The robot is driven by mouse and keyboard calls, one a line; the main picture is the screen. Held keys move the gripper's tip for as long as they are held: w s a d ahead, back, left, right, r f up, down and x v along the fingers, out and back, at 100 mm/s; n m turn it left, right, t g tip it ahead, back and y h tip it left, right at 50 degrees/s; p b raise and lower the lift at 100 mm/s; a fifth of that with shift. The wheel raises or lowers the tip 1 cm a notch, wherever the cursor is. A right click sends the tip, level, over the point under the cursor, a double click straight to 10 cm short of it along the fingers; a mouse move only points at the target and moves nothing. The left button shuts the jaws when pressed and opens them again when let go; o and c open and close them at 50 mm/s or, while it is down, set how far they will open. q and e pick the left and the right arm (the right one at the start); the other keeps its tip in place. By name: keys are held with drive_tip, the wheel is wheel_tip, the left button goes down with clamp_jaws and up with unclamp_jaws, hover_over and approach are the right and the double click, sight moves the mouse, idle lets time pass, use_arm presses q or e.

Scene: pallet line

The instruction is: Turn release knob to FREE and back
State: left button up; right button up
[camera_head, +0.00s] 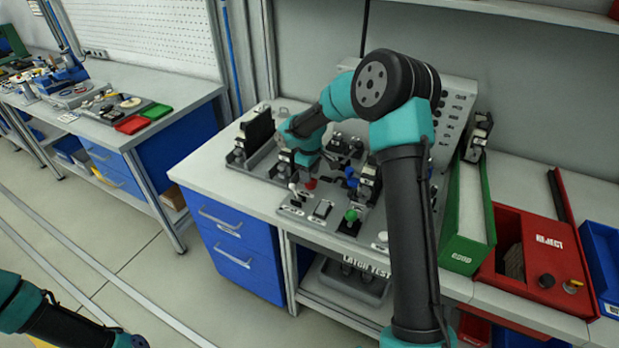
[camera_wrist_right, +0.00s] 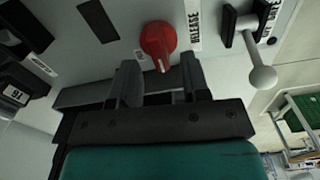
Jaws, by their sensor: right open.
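The red release knob (camera_wrist_right: 158,42) is on the light panel in the right wrist view, with a pale mark on its edge facing my gripper. My right gripper (camera_wrist_right: 160,80) is open, its two fingers pointing at the knob, one to either side. The knob is just beyond the fingertips and nothing is held. In the head view the red knob (camera_head: 310,183) shows just below my right wrist, and the fingers there are mostly hidden. A RELEASE label (camera_wrist_right: 194,18) is right of the knob. My left arm shows at the lower left, its gripper out of frame.
A lever with a pale ball end (camera_wrist_right: 262,78) stands right of the knob. Black fixtures (camera_wrist_right: 22,30) are at the left. In the head view a green button (camera_head: 351,216) is on the LATCH TEST panel, with a green bin (camera_head: 465,252) and red REJECT box (camera_head: 515,215) to the right.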

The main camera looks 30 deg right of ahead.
drive_tip(key=shift+f, duration=1.15)
drive_tip(key=shift+c, duration=0.4)
clamp_jaws()
